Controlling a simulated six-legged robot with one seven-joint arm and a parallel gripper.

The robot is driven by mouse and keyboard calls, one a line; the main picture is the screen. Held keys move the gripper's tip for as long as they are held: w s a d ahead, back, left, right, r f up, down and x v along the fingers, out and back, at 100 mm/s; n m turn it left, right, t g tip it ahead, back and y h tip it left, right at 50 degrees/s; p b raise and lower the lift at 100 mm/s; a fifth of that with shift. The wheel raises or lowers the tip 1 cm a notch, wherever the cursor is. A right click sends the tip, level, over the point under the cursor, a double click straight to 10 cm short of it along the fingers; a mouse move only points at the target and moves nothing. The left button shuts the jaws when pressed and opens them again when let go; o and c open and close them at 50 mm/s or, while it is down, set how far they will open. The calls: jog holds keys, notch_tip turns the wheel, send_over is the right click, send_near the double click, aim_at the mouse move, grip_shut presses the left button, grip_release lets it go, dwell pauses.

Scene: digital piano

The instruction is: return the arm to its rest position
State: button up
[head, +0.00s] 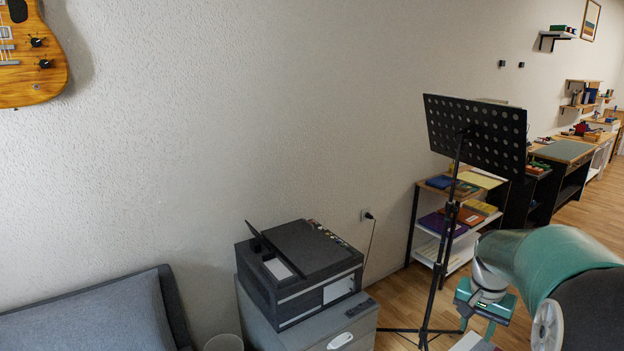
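My arm comes in from the right edge of the head view, with a green and white link bent down toward the lower right. My gripper (487,302) is partly in view at the end of it, pointing downward. Its green and dark parts show, but it is too small and angled to tell whether it is open or shut. It appears in front of and to the right of the music stand's lower pole. No digital piano can be made out in this view.
A black perforated music stand (475,134) stands left of my arm on tripod legs. A dark printer (300,270) sits on a grey cabinet (345,335). A shelf (418,222) with books is behind the stand. A grey sofa (95,318) is at lower left. Wood floor (398,292) shows between.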

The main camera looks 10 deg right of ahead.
jog(key=s+a+r+n+t, duration=0.1)
jog(key=s+a+r+n, duration=0.15)
jog(key=a, duration=0.55)
jog(key=s+a+r+n+t, duration=0.1)
jog(key=s+a+r+n, duration=0.1)
jog(key=a+r, duration=0.35)
jog(key=s+a+r+n+t, duration=0.1)
jog(key=s+a+n, duration=0.2)
jog(key=a, duration=0.7)
jog(key=s+a+n+t+y, duration=0.1)
jog(key=s+a+n+t, duration=0.1)
jog(key=s+a, duration=0.4)
jog(key=shift+n, duration=0.45)
